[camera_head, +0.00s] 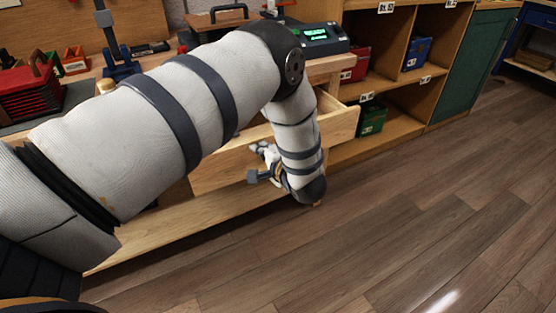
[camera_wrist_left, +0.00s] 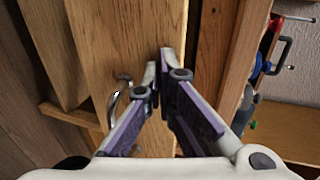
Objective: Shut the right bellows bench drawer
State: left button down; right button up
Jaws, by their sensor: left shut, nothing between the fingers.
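The drawer (camera_head: 215,171) of the wooden bench stands pulled out; part of its open inside shows behind my arm, which hides much of its front. My left gripper (camera_head: 262,152) is low at the drawer's front, partly hidden by my own wrist. In the left wrist view the gripper (camera_wrist_left: 164,68) is shut and empty, its fingertips over the drawer's wooden front panel (camera_wrist_left: 120,35). A curved metal handle (camera_wrist_left: 119,102) is just left of the fingers. I cannot tell whether the fingertips touch the panel. My right gripper is not in view.
The benchtop carries a red stack (camera_head: 28,95) and a device with a green display (camera_head: 318,36). Shelves with red (camera_head: 356,66), blue (camera_head: 417,53) and green (camera_head: 371,119) bins stand to the right. The wooden floor (camera_head: 430,210) in front is clear.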

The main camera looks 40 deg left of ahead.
pick_arm(q)
jog(key=w+a+b, duration=0.1)
jog(key=w+a, duration=0.1)
jog(key=a, duration=0.3)
jog(key=w+a+b, duration=0.1)
jog(key=a+b, duration=0.1)
jog(key=a, duration=0.3)
jog(key=w+a+b, duration=0.2)
jog(key=a, duration=0.3)
jog(key=shift+w+a+f, duration=0.2)
jog(key=shift+w+a, duration=0.15)
jog(key=shift+a, duration=0.05)
jog(key=shift+w+a+r, duration=0.25)
jog(key=shift+w+a, duration=0.05)
jog(key=shift+a, duration=0.4)
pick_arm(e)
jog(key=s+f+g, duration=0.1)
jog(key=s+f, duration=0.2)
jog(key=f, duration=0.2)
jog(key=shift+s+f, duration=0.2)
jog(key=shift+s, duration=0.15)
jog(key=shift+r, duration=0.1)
